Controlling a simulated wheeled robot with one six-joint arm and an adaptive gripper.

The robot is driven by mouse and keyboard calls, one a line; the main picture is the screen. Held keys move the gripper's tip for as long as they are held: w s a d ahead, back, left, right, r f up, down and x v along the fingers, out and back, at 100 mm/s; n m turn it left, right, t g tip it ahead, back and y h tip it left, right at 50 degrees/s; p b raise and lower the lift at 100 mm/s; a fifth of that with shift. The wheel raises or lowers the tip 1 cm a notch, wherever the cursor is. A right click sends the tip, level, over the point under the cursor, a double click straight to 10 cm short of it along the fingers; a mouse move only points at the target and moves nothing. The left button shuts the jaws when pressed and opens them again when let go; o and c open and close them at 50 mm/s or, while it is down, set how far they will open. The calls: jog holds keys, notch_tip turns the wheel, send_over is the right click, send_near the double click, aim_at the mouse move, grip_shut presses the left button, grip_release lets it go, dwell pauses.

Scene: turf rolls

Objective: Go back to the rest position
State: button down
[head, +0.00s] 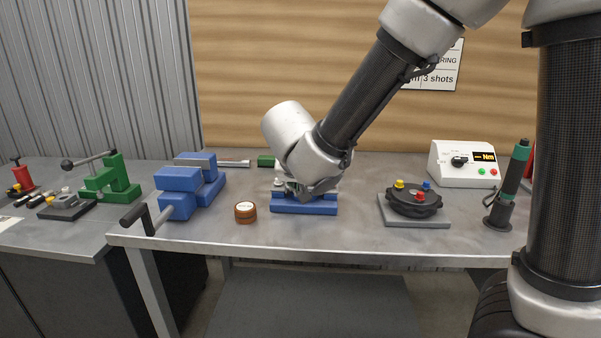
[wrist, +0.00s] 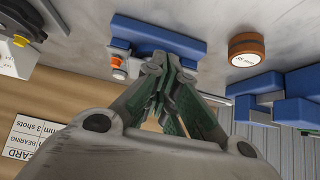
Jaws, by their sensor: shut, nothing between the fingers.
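My gripper (wrist: 166,66) is shut and empty in the wrist view, its fingertips together in front of a blue block fixture (wrist: 160,36). In the head view the fixture (head: 303,208) stands on the grey bench (head: 240,240), and my wrist is low over it, hiding most of the gripper and the fixture's back. I cannot tell whether the fingertips touch the fixture. A small white part with an orange ring (wrist: 119,66) shows beside the fixture in the wrist view.
A brown round tin (head: 245,213) and a blue vise (head: 186,184) are left of the fixture. Right of it are a black disc with coloured knobs (head: 413,204), a white meter box (head: 465,163) and a green-black upright tool (head: 507,187). A green press (head: 111,181) stands far left.

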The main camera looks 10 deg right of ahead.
jog(key=s+d+n+g+h, duration=0.2)
jog(key=s+d+n+g, duration=0.5)
jog(key=d, duration=1)
jog(key=s+d+r+m+t+y, duration=0.1)
jog(key=s+d+r+m, duration=0.1)
jog(key=s+d, duration=0.4)
jog(key=s+d+r+m+t+y, duration=0.2)
jog(key=s+d+r, duration=0.3)
jog(key=s, duration=0.6)
jog(key=shift+d+r+m+y, duration=0.3)
jog(key=shift+d+m, duration=0.1)
